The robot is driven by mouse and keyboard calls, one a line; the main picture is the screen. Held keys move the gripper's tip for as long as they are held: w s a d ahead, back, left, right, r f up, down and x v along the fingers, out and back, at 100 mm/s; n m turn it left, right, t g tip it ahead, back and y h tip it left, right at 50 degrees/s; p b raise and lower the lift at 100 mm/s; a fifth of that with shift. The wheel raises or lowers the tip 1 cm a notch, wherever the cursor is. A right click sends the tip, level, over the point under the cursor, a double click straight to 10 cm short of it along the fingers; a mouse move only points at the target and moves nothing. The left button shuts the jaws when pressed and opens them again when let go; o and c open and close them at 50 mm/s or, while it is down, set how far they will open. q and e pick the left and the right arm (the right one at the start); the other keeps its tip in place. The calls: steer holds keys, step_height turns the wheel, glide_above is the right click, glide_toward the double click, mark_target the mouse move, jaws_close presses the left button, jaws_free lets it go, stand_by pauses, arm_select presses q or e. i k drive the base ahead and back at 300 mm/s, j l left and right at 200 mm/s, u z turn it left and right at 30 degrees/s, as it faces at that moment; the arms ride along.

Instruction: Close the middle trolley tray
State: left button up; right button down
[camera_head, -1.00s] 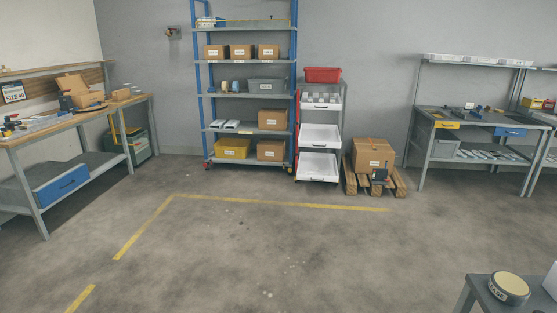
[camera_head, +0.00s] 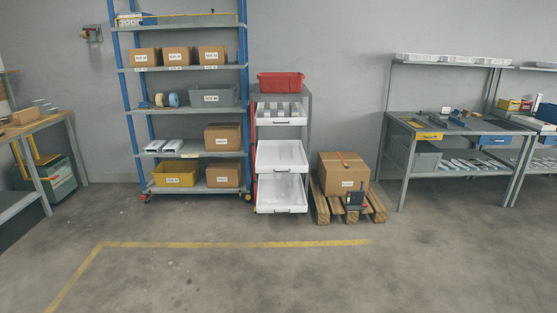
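The trolley (camera_head: 309,125) stands against the back wall, right of the blue shelving rack. It has three white trays, one above another. The middle tray (camera_head: 281,156) is pulled out toward me and looks empty. The top tray (camera_head: 281,121) holds several light items and also sticks out. The bottom tray (camera_head: 282,207) is pulled out too and looks empty. A red bin (camera_head: 281,82) sits on top of the trolley. Neither of my grippers is in view.
A pallet (camera_head: 322,210) with a cardboard box (camera_head: 342,180) stands close at the trolley's right. The blue shelving rack (camera_head: 133,105) stands close at its left. A workbench (camera_head: 400,150) is at the right. The floor in front is clear, with yellow tape (camera_head: 230,245) on it.

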mark_target(273, 155)
steer(key=i, duration=1.9)
